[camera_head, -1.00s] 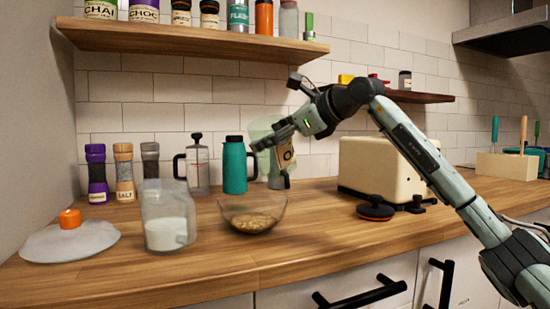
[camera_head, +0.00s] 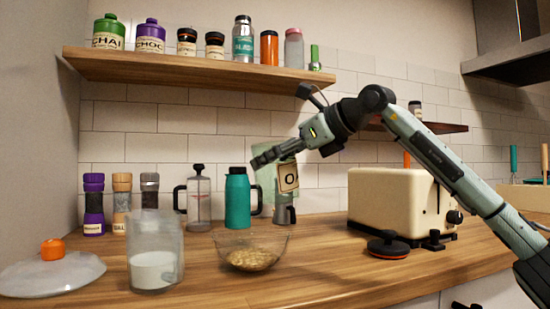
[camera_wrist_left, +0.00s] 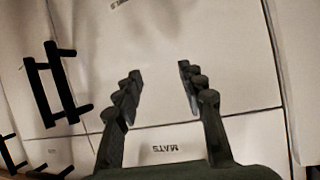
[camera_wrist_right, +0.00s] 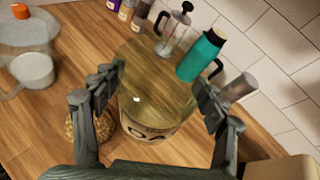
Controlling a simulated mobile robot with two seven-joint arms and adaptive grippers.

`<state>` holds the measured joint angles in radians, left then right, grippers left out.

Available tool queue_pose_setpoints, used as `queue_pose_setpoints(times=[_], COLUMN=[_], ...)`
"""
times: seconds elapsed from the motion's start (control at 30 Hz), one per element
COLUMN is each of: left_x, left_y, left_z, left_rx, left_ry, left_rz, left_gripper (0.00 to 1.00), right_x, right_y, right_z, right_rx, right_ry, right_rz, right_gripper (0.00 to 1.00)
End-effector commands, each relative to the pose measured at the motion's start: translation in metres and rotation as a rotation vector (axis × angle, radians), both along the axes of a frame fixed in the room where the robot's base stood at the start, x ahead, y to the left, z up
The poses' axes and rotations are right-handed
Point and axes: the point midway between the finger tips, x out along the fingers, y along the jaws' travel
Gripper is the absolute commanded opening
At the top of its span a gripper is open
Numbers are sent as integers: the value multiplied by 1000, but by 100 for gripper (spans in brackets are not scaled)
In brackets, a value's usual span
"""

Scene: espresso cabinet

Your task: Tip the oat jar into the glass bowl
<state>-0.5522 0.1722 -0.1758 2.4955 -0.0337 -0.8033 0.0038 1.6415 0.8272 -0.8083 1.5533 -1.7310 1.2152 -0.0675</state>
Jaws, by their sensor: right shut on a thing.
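The oat jar (camera_head: 288,178) is clear glass with a pale lettered label. My right gripper (camera_head: 265,158) is shut on it and holds it above the counter, right of and behind the glass bowl. The jar looks close to upright, slightly tilted. In the right wrist view the jar (camera_wrist_right: 155,88) sits between the fingers and looks mostly clear inside. The glass bowl (camera_head: 250,238) stands on the counter with oats (camera_head: 252,259) in it. My left gripper (camera_wrist_left: 160,85) is open and empty, in front of white cabinet fronts; it is outside the head view.
A teal flask (camera_head: 237,203) and a French press (camera_head: 199,205) stand behind the bowl. A jar of white powder (camera_head: 155,262) and a glass lid with orange knob (camera_head: 53,272) are left. A cream toaster (camera_head: 395,205) stands right. A shelf (camera_head: 200,68) hangs above.

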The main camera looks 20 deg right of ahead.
Motion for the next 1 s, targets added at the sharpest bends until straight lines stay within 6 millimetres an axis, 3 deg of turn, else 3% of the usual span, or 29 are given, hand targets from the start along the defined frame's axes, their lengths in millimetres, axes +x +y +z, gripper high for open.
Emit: queue_pose_setpoints(times=[1.0], left_x=[14], left_y=[-50], left_z=[82], left_rx=[-173], left_ry=[-392], left_rz=[-90], left_gripper=[40], right_x=[-2], right_y=[3], right_z=[-20], right_rx=[134], right_ry=[96], right_rz=[0], right_gripper=[30])
